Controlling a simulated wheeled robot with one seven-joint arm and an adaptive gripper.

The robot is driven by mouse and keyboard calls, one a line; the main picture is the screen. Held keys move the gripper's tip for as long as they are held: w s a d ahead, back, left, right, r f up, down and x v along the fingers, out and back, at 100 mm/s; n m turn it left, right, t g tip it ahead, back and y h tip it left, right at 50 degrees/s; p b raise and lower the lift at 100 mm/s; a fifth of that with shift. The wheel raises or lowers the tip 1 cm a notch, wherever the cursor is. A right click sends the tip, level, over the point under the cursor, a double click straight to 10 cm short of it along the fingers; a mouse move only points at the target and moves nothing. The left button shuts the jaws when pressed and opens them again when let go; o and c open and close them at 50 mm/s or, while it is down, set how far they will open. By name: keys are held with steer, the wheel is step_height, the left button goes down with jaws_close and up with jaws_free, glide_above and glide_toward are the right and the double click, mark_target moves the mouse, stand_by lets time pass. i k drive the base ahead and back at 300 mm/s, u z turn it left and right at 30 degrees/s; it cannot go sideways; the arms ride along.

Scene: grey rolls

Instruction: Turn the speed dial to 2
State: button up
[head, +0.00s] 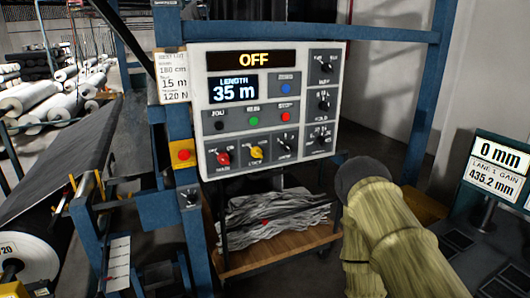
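The grey control panel (267,105) faces me, with a display reading OFF and a screen reading LENGTH 35 m. Black dials sit at its upper right (324,64), middle right (323,103), lower right (320,137) and bottom row (284,145). A red knob (224,158) and a yellow knob (256,152) share the bottom row. Their labels and scales are too small to read surely, so I cannot tell which is the speed dial or its setting. My yellowish arm, with a dark rounded end, shows right of and below the panel; no gripper fingers are visible.
A red button on a yellow box (183,154) and a small dial (189,197) sit on the blue post left of the panel. Crumpled grey material (275,218) lies on a wooden shelf below. A display reading 0 mm (499,154) stands at right. White rolls (45,100) lie at left.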

mark_target(286, 147)
steer(key=z, duration=0.55)
steer(key=k, duration=1.25)
steer(key=i, duration=0.45)
steer(key=u, duration=0.85)
steer(key=i, duration=0.75)
steer(key=z, duration=0.55)
steer(key=i, duration=0.85)
steer(key=z, duration=0.8)
